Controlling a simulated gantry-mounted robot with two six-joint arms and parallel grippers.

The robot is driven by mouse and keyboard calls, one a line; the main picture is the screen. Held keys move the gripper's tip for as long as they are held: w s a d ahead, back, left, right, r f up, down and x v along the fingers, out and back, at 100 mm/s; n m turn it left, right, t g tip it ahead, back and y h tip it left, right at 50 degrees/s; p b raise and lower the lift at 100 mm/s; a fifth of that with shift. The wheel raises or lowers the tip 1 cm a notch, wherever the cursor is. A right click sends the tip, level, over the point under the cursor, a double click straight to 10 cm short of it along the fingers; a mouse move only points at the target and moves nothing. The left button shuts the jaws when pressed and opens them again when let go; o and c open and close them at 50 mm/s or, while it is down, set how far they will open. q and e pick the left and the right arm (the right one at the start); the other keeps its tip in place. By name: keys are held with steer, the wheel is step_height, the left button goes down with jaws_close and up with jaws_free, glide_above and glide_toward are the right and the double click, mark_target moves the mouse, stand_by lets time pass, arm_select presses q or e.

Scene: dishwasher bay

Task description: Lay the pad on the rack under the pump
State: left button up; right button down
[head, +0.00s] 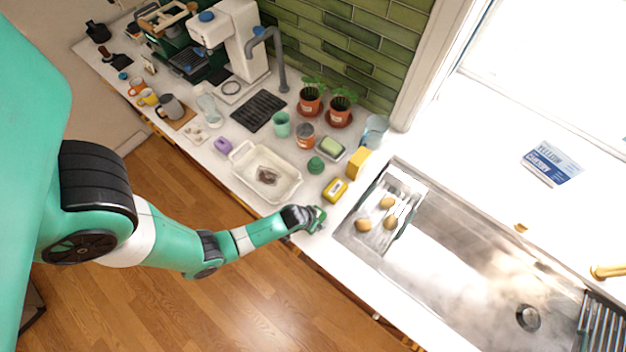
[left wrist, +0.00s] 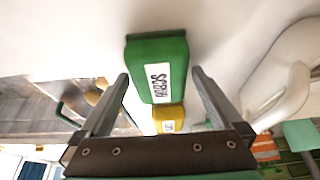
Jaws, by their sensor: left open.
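The green pad, lettered SCRUB in the left wrist view (left wrist: 158,68), lies on the white counter near its front edge. In the head view the pad (head: 319,222) is partly hidden by my left gripper (head: 308,218). My left gripper is open, with one finger on each side of the pad; I cannot tell whether they touch it. A dark slatted rack (head: 258,111) lies flat at the back of the counter. A grey curved spout (head: 277,50), perhaps the pump, stands behind it next to a white machine (head: 235,35). My right gripper is not in view.
A yellow labelled block (head: 335,190) lies just beyond the pad. A cream tub (head: 266,172) stands to the left. A green bar on a dish (head: 332,146), a green cup (head: 281,124) and potted plants crowd the back. The sink (head: 450,245) is right.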

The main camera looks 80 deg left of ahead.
arm_select(q)
steer(key=shift+f, duration=0.25)
steer(key=shift+r, duration=0.1)
steer(key=c, duration=1.4)
